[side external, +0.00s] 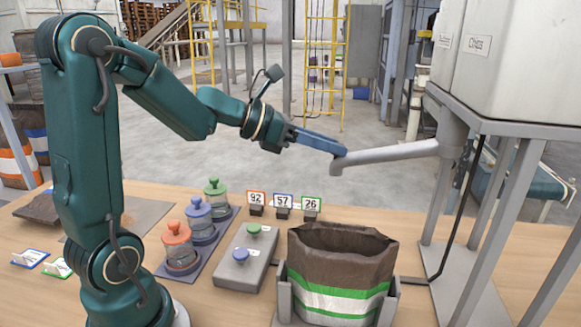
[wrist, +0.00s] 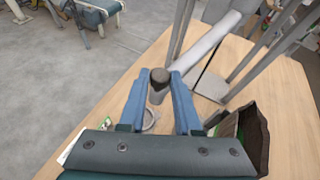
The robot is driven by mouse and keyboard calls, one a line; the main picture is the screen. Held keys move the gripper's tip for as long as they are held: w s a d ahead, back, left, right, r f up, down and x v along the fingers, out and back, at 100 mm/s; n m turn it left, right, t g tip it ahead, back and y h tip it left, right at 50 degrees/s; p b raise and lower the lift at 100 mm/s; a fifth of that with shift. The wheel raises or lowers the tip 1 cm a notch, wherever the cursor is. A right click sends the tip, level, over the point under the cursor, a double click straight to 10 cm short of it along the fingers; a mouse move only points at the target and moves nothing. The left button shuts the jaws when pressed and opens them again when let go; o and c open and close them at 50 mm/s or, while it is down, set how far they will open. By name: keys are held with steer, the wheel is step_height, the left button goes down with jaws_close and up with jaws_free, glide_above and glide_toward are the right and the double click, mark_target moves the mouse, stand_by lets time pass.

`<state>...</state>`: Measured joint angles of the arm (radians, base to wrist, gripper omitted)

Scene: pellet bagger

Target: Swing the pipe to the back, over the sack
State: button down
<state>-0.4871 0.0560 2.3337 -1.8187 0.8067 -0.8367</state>
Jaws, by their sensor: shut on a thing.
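The grey pipe (side external: 392,153) runs out from under the hopper to a down-turned end. My gripper (side external: 338,152) is shut on a dark round knob (wrist: 159,75) at the pipe's outer end. In the wrist view the pipe (wrist: 210,42) runs away to the upper right from between my blue fingers (wrist: 159,80). The brown sack (side external: 343,258), with green and white bands, stands open in a grey holder at the table's front. In the wrist view the sack (wrist: 252,140) is off to the right of the pipe's end, apart from it.
The white hopper (side external: 505,60) stands on a grey frame at the right. A grey button box (side external: 246,258), several lidded jars (side external: 200,222) and number cards (side external: 283,200) stand left of the sack. The air around the pipe's left end looks clear.

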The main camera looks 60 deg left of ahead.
steer(key=shift+s+d+r+n+t+y, duration=0.15)
steer(key=shift+s+d+n+y, duration=0.3)
steer(key=shift+s, duration=0.2)
steer(key=shift+s+d+r+n+t+y, duration=0.15)
steer(key=shift+s+d+n+y, duration=0.2)
steer(key=shift+s+d, duration=0.2)
steer(key=shift+a+f, duration=0.1)
steer(key=c, duration=0.6)
jaws_free()
steer(key=shift+s+f, duration=0.1)
steer(key=shift+a, duration=0.1)
